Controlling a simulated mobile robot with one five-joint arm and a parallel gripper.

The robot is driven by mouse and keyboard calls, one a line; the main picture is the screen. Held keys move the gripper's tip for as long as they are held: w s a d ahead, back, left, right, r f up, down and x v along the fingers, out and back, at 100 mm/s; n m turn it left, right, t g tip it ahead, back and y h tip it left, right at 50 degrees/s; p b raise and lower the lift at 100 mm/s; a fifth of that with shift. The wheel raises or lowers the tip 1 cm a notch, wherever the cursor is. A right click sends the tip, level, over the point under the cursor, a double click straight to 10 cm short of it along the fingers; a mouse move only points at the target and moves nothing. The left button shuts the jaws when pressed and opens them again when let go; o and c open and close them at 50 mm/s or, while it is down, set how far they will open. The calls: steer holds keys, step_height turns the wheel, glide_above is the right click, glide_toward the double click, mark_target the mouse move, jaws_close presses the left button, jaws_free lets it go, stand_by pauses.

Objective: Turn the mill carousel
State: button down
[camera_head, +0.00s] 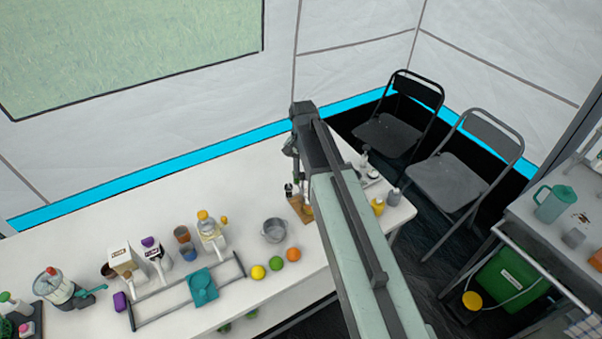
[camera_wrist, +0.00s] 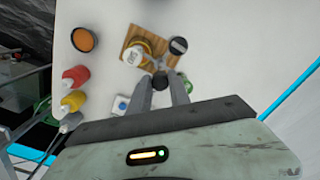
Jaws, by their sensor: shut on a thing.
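The mill carousel (camera_wrist: 134,37) appears in the wrist view as a square wooden base bearing a yellow-and-white labelled jar (camera_wrist: 137,54) and a dark-topped mill (camera_wrist: 178,45). A dark round knob (camera_wrist: 160,80) stands at its near edge, between the fingertips of my gripper (camera_wrist: 161,79). My gripper is shut on this knob. In the head view, part of the wooden base (camera_head: 299,206) shows beside my arm. My arm hides much of the carousel there, and the contact at the fingertips is not visible.
A red bottle (camera_wrist: 75,76), a yellow bottle (camera_wrist: 72,101) and an orange-filled dark bowl (camera_wrist: 84,39) stand left of the carousel in the wrist view. In the head view, a grey pot (camera_head: 274,230) and an orange (camera_head: 293,254) are close by on the white table (camera_head: 222,282).

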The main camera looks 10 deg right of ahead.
steer(key=shift+s+d+n, duration=0.1)
steer(key=shift+s+n, duration=0.05)
steer(key=shift+n, duration=0.55)
steer(key=c, duration=1.2)
jaws_free()
step_height(320, 180, up, 8)
steer(key=p, duration=0.8)
steer(key=shift+f, duration=0.1)
